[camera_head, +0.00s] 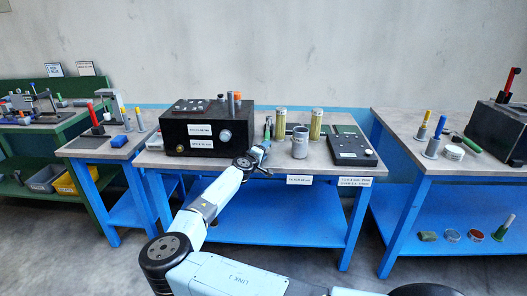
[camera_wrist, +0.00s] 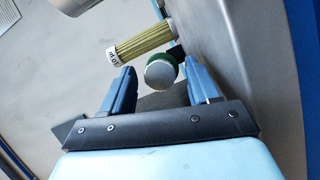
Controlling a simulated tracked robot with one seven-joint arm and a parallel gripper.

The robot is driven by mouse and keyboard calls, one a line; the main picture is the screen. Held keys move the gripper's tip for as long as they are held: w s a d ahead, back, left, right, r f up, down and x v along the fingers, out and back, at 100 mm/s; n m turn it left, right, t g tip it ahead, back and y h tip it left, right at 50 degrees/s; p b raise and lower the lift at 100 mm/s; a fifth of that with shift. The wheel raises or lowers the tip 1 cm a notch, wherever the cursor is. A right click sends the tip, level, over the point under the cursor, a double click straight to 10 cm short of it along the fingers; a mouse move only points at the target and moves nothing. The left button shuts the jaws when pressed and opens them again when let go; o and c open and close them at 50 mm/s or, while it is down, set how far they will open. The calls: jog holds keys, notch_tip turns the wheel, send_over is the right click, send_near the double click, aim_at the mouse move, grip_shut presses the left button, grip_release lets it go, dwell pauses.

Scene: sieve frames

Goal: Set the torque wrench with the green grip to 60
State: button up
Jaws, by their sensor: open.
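In the wrist view, a round pale grey end with a green body behind it (camera_wrist: 161,72) lies between the fingertips of my gripper (camera_wrist: 160,68). It looks like the end of the green grip, seen nearly end-on; the rest of the wrench and any scale are hidden. The fingers stand apart, with a gap on both sides of it. In the head view, my gripper (camera_head: 263,150) is over the middle bench, right of the black box. A small green upright thing (camera_head: 267,128) shows just behind it; I cannot tell if it is the same grip.
One labelled cylinder (camera_wrist: 143,42) is close beyond the fingers. The large black box (camera_head: 208,130) is left, a dark flat panel (camera_head: 352,148) right.

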jog(key=v, duration=1.2)
